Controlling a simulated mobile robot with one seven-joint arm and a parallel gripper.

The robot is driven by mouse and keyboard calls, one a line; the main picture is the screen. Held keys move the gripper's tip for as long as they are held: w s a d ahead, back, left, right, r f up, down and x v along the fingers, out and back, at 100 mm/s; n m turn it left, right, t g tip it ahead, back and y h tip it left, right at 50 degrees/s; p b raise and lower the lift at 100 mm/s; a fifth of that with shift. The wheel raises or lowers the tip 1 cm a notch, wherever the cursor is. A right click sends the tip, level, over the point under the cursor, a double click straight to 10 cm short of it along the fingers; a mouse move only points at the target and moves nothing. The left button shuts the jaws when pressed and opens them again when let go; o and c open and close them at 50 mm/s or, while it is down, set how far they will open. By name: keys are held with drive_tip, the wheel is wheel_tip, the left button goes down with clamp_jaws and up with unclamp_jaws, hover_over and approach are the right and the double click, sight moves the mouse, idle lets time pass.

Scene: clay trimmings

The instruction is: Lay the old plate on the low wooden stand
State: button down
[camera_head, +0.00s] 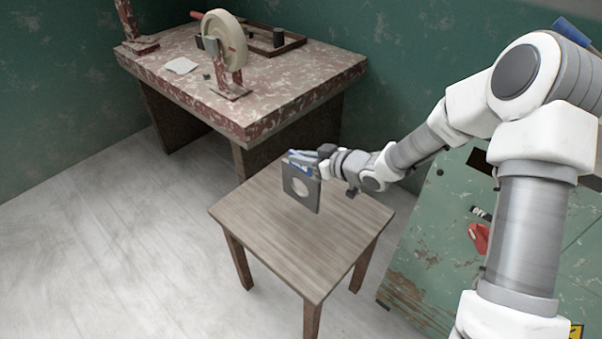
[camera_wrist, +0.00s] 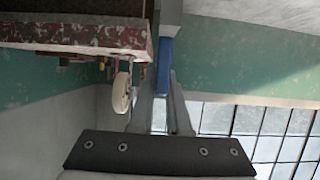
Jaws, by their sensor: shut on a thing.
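The old plate (camera_head: 313,198) is a dark grey square with a round hole. In the head view it hangs upright, its broad face turned towards the camera. My gripper (camera_head: 303,164) is shut on its upper edge. The low wooden stand (camera_head: 265,228) is a square, brown-grey table with legs, and its top is bare. The plate is over the stand's top; I cannot tell whether its lower edge touches. In the wrist view my gripper's fingers (camera_wrist: 165,95) show with a blue part between them; the plate is hard to make out there.
A worn red-and-white workbench (camera_head: 300,85) stands behind the stand, with a pale wheel (camera_head: 222,38), a paper (camera_head: 181,65) and a dark tray (camera_head: 262,48) on it. A chipped green surface (camera_head: 425,245) with a red item (camera_head: 478,238) is at right. Floor at left is clear.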

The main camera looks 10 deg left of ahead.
sight(300, 169)
drive_tip(key=shift+f+b, duration=0.9)
drive_tip(key=shift+f, duration=1.15)
drive_tip(key=c, duration=0.9)
unclamp_jaws()
